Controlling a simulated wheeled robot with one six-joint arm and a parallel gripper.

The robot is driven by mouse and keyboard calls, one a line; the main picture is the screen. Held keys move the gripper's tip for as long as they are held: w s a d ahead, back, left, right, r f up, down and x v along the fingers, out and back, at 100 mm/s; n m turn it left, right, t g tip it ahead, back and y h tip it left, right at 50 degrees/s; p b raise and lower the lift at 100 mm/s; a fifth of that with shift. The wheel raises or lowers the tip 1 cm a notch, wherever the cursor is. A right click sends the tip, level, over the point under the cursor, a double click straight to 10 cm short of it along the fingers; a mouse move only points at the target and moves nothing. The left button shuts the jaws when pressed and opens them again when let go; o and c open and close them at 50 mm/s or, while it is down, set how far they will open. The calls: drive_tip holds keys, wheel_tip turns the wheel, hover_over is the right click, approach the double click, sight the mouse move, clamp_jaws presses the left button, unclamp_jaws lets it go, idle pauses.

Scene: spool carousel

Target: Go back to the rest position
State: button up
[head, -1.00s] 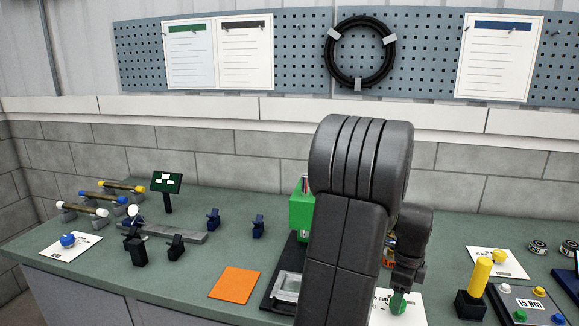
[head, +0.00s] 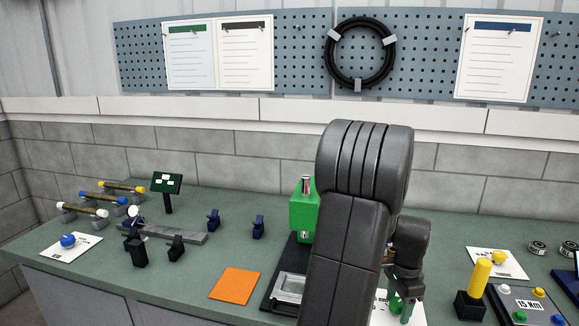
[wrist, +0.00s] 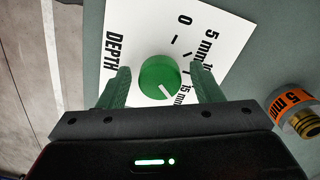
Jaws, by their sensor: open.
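My gripper (wrist: 163,90) is open in the wrist view, its two green fingers one on each side of a round green knob (wrist: 160,75). The knob has a white pointer line aimed toward the 15 mm mark and sits on a white card (wrist: 150,30) marked DEPTH. I see no finger clearly touching the knob. In the head view my gripper (head: 402,308) is low over the bench at the right of my arm. My arm hides part of the card and most of the knob there.
A green machine (head: 303,212) stands on the bench just left of my arm. A yellow peg (head: 480,275) in a black block stands to the right. A part with an orange 5 mm label (wrist: 295,108) lies right of the card. An orange pad (head: 235,285) lies left on the bench.

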drive_tip(key=n, duration=1.3)
drive_tip(key=shift+n+p, duration=0.3)
idle(0.4)
